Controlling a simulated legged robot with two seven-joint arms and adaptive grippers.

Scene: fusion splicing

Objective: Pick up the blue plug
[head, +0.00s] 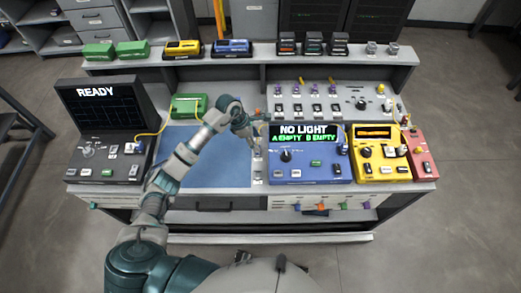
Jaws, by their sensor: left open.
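A small blue plug-like piece (297,207) shows in the head view on the front strip below the desk top, at the left end of a row with orange, green and purple pieces. It is too small to make out its shape. My left gripper (256,147) is open over the desk, at the right edge of the blue mat (205,172) and just left of the blue instrument (308,174). It is behind and left of the blue piece, apart from it. Its fingertips are small and hard to make out. My right gripper is not in view.
A black instrument reading READY (97,105) stands at the left. A green box (186,107) with a yellow cable sits behind the mat. A yellow instrument (382,152) and a red one (420,154) stand at the right. A back shelf (262,57) holds several small devices.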

